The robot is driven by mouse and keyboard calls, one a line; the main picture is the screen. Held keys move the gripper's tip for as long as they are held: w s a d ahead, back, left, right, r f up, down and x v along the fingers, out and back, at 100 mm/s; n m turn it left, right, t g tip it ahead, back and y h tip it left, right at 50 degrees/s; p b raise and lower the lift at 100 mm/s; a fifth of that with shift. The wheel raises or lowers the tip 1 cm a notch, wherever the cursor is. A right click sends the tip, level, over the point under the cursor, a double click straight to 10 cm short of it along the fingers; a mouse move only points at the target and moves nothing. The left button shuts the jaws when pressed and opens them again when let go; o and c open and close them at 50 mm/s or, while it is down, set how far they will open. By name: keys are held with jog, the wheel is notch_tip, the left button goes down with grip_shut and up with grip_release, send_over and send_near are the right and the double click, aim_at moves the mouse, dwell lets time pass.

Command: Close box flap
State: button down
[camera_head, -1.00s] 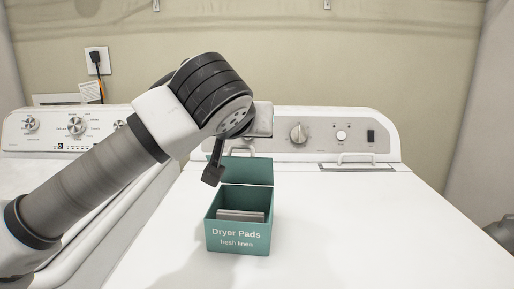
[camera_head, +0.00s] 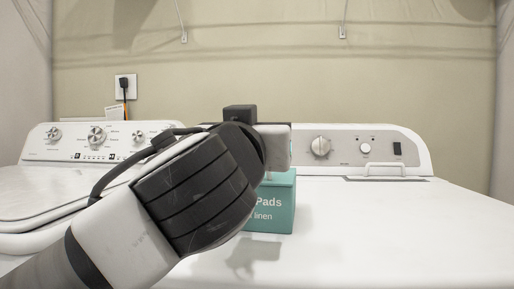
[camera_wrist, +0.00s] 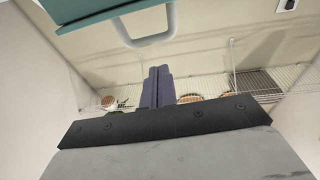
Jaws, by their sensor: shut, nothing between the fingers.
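The teal dryer pads box (camera_head: 275,208) stands on the white dryer top in the head view. My arm covers its left side, and its contents cannot be seen. My gripper body is at the box's upper part in that view, with the fingers hidden. In the wrist view my gripper (camera_wrist: 157,72) has its dark fingers together, with nothing between them. A teal panel (camera_wrist: 85,12) crosses the upper left corner there, apart from the fingertips in the picture. I cannot tell whether it is the flap or a box wall. The flap's angle is hidden in the head view.
The dryer top (camera_head: 390,225) is clear right of the box. The dryer's control panel (camera_head: 360,148) and a white handle (camera_head: 397,170) are behind. A washer (camera_head: 75,180) stands at left. A wire shelf (camera_wrist: 255,82) with baskets shows in the wrist view.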

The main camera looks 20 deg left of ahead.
jog(key=shift+s+f+b, duration=0.3)
jog(key=shift+f+b, duration=0.25)
jog(key=shift+f, duration=0.05)
jog(key=shift+s+f+b, duration=0.25)
jog(key=shift+f+b, duration=0.25)
jog(key=shift+f, duration=0.05)
jog(key=shift+d+r, duration=0.1)
